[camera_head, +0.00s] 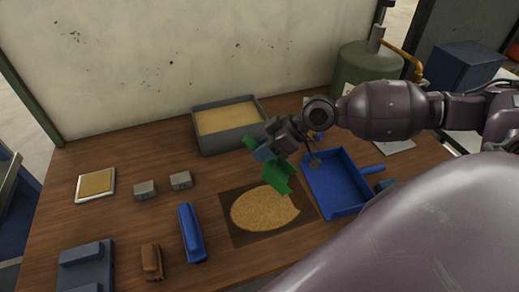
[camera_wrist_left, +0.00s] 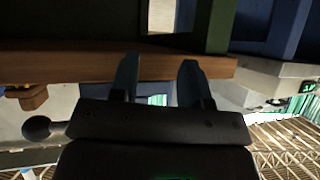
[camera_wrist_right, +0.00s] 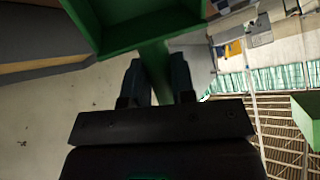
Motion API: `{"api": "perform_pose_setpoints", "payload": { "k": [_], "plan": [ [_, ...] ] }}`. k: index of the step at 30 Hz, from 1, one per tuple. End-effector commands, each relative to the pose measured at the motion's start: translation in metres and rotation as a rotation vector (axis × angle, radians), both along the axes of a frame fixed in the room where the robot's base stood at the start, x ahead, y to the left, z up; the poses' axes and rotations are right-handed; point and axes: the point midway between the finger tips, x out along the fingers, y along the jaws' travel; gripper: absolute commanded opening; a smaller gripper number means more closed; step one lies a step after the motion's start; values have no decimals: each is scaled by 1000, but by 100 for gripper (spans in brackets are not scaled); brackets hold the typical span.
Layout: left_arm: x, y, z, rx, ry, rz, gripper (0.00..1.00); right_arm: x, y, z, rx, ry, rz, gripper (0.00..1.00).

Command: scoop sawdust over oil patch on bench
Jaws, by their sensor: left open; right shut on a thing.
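Sawdust (camera_head: 262,208) lies in a rounded heap over a dark patch (camera_head: 238,236) on the wooden bench, with dark margin showing around it. A grey bin (camera_head: 228,141) of sawdust stands at the back of the bench. My right gripper (camera_head: 266,152) is shut on the handle of a green scoop (camera_head: 279,177), held above the far edge of the heap. In the right wrist view the scoop (camera_wrist_right: 150,30) shows with its handle between the fingers; whether it holds sawdust is hidden. My left gripper (camera_wrist_left: 157,75) is open and empty beside the bench edge, outside the head view.
A blue dustpan (camera_head: 338,182) lies right of the patch. A long blue item (camera_head: 192,232), a brown brush (camera_head: 152,262) and two small grey blocks (camera_head: 145,189) are to the left. A framed tan pad (camera_head: 96,184) is farther left. A green tank (camera_head: 368,72) stands behind.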

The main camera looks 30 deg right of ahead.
Motion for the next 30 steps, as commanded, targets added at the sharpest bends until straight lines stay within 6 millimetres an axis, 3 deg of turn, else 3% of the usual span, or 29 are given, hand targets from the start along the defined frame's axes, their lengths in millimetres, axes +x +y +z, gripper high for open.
{"api": "perform_pose_setpoints", "payload": {
  "k": [30],
  "plan": [
    [-3, 0, 4, -1, 9, 1, 43, 10, 7, -7, -66, 79, 2, 0]
  ]
}}
